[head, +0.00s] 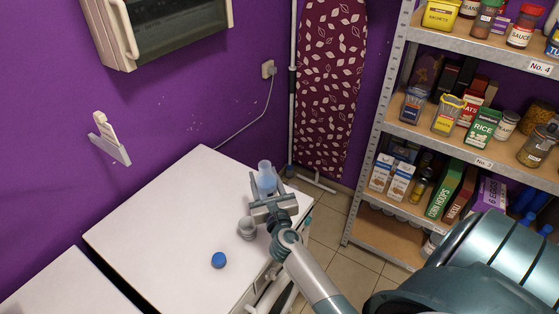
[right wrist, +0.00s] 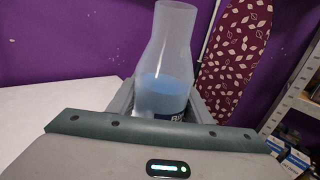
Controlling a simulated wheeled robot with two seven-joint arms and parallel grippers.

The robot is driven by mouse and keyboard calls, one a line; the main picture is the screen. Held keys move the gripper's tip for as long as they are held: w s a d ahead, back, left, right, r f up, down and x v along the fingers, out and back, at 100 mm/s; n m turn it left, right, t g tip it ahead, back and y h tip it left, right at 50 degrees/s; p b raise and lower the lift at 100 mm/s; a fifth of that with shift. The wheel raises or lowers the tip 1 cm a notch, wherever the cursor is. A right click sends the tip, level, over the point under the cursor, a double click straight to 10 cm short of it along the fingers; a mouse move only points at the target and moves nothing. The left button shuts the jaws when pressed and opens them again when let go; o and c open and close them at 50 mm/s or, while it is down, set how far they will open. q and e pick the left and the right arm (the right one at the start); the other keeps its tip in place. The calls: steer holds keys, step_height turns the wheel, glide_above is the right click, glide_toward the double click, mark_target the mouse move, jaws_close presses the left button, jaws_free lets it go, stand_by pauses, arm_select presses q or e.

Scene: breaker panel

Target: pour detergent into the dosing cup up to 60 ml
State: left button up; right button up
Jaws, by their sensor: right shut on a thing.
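The detergent bottle (head: 265,168) is clear, holds blue liquid and has an open top. In the right wrist view the bottle (right wrist: 168,60) stands upright, its liquid level and dark blue label showing. My right gripper (head: 267,186) is shut on the bottle near the right end of the white top; I cannot tell if the base touches the top. A small grey-white cup (head: 247,229), likely the dosing cup, stands on the top just left of and nearer than my gripper. Its inside is unclear. A blue cap (head: 218,260) lies nearer, to its left. My left gripper is out of view.
The white worktop (head: 165,220) is clear to the left of the cup. A second white surface (head: 70,290) lies at the lower left beyond a gap. A metal shelf (head: 370,170) with groceries stands to the right. An ironing board (head: 330,80) leans against the purple wall behind.

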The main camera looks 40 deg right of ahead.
steer(key=shift+a+f+y, duration=0.1)
steer(key=shift+a+y, duration=0.2)
steer(key=shift+a, duration=0.35)
steer(key=shift+n, duration=0.3)
steer(key=shift+d+f+n+t+y+b, duration=0.5)
steer(key=shift+d+n+t+y+b, duration=0.25)
steer(key=shift+n+b, duration=2.05)
steer(key=shift+d+f+n+t+y+b, duration=0.6)
steer(key=shift+d+n+t+b, duration=0.25)
steer(key=shift+n+b, duration=1.9)
steer(key=shift+d+f+n+t+y+b, duration=0.45)
steer(key=shift+d+n+t+y+b, duration=0.3)
steer(key=shift+n+b, duration=2.05)
steer(key=shift+s+f+n, duration=0.1)
steer(key=shift+f+n, duration=0.15)
steer(key=shift+n, duration=0.4)
